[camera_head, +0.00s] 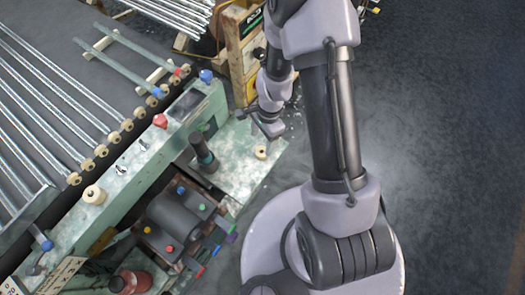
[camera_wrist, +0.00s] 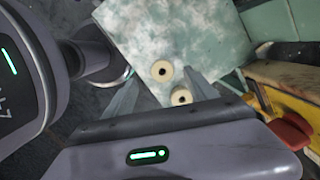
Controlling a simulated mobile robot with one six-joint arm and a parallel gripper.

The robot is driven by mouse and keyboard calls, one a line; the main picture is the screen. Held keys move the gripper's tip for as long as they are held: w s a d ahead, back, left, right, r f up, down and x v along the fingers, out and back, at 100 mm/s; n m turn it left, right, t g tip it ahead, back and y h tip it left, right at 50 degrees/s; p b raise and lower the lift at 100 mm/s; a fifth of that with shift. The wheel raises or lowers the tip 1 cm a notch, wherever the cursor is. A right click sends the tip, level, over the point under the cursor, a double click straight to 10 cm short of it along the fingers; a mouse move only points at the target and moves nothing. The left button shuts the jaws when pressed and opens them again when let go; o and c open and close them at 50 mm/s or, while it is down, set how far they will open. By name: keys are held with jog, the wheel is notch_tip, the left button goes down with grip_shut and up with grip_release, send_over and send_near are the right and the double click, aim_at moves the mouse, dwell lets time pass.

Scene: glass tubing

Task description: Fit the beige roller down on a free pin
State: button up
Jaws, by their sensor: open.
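A beige roller (camera_head: 261,152) stands on the mottled pale green plate (camera_head: 228,165), just below my gripper (camera_head: 268,125) in the head view. In the wrist view two beige rollers show on the plate: one roller (camera_wrist: 162,71) lies between the fingertips of my gripper (camera_wrist: 163,80), and a second roller (camera_wrist: 181,96) is closer to the palm. Both show a dark centre hole. My gripper is open and empty. A row of similar beige rollers (camera_head: 113,138) lines the machine's edge by the glass tubes. I cannot make out a bare pin.
Glass tubes (camera_head: 50,100) lie on the dark bed at left. A larger beige knob (camera_head: 94,194) and a red button (camera_head: 160,121) sit on the green panel. A wooden-framed box (camera_head: 241,50) is behind. Open floor lies right.

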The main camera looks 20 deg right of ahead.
aim_at(262, 149)
jog(key=f, duration=0.1)
jog(key=f+b, duration=0.1)
jog(key=shift+s+a+f, duration=0.1)
jog(key=shift+a+f, duration=0.1)
jog(key=shift+f, duration=0.2)
jog(key=f+b, duration=0.2)
jog(key=f, duration=0.1)
jog(key=f+b, duration=0.1)
jog(key=f, duration=0.1)
jog(key=shift+w+d+f, duration=0.2)
jog(key=shift+d+f, duration=0.05)
jog(key=shift+r, duration=0.15)
jog(key=shift+c, duration=0.9)
grip_shut()
jog(key=shift+r, duration=0.1)
